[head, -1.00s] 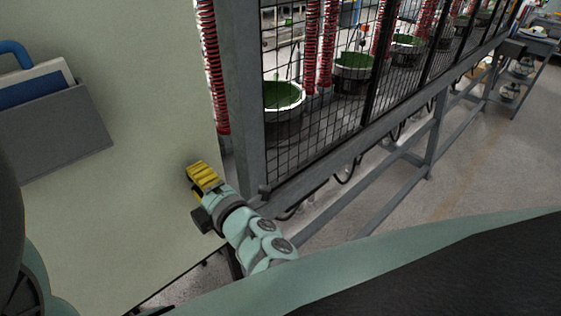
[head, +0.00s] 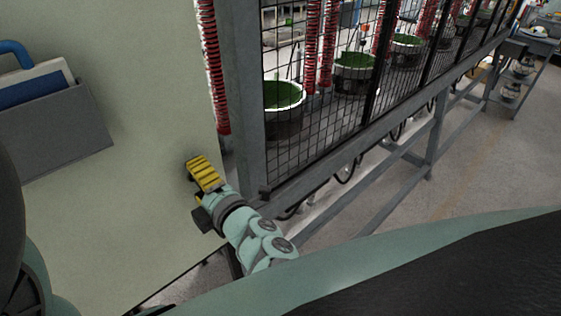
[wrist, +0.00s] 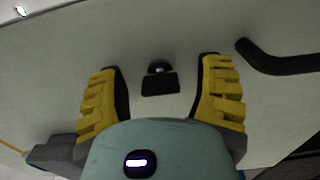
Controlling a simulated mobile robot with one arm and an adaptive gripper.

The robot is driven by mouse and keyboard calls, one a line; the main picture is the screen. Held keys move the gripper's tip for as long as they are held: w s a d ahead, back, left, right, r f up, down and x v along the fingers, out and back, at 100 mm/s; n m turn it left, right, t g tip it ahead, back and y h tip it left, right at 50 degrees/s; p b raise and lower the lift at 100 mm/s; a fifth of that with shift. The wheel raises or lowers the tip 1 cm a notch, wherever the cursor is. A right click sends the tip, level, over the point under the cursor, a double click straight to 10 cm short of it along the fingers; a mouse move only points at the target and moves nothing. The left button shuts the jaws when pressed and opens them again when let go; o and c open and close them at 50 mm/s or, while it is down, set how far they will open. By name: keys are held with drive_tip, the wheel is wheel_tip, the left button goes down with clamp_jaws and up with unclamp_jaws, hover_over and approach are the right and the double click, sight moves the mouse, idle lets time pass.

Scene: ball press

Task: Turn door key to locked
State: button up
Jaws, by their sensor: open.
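I cannot tell from the wrist view how far the fingertips are from the panel. In the head view my gripper (head: 203,170) is close to the pale green panel (head: 130,210), and the key is hidden there.
A black bent handle (wrist: 272,62) lies right of the key in the wrist view. In the head view, a grey post and mesh fence (head: 335,110) stand right of my gripper. A grey holder (head: 60,130) with a blue item hangs on the panel at left.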

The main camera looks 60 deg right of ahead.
drive_tip(key=v, duration=0.7)
drive_tip(key=shift+s, duration=0.3)
